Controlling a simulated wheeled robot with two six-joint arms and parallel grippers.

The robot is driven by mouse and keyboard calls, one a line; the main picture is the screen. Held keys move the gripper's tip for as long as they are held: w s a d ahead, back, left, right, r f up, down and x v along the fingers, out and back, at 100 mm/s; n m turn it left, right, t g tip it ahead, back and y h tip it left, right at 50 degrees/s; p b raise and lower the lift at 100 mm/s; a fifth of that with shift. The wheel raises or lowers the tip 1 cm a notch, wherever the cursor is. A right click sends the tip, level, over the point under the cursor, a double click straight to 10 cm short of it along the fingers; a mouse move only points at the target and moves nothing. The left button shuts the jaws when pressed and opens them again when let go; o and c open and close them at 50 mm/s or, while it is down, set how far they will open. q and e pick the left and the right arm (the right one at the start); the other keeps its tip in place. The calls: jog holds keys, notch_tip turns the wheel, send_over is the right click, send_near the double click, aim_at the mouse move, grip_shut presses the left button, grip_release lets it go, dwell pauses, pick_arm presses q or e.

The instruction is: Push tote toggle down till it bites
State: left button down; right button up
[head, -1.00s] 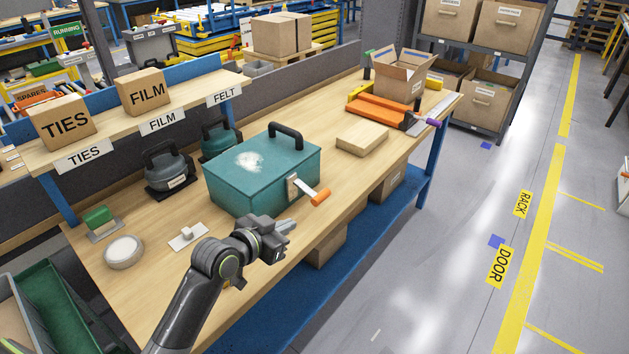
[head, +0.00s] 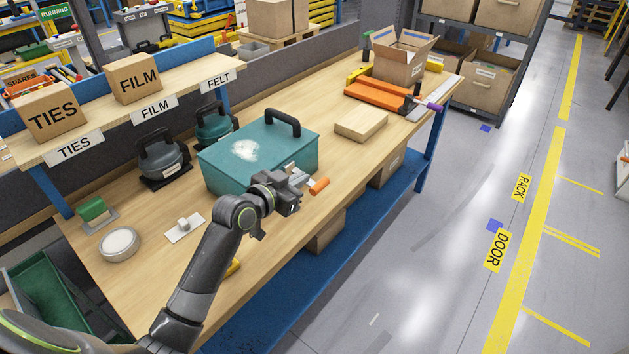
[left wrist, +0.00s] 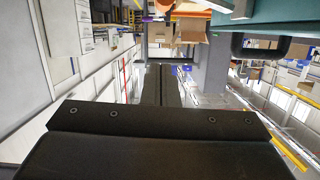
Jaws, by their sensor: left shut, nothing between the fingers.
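The teal tote (head: 222,178) with a black top handle stands on the wooden bench in the head view. Its toggle has an orange-tipped lever (head: 319,186) that sticks out from the tote's front side. My left gripper (head: 303,180) is shut and empty, just left of the orange tip. The left wrist view shows the closed fingers (left wrist: 161,84), with part of the tote (left wrist: 290,9) at the top right. My right gripper is not in view.
A cardboard block (head: 361,123), an orange tool (head: 377,95) and an open carton (head: 401,57) lie farther along the bench.

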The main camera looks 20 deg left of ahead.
pick_arm(q)
jog(key=p, duration=0.1)
send_over(315, 189)
jog(key=shift+s+f, duration=0.1)
jog(key=shift+f, duration=0.6)
jog(key=f, duration=0.3)
jog(key=shift+w+f, duration=0.1)
jog(key=shift+w, duration=0.1)
jog(key=shift+f, duration=0.5)
jog(key=shift+f, duration=0.1)
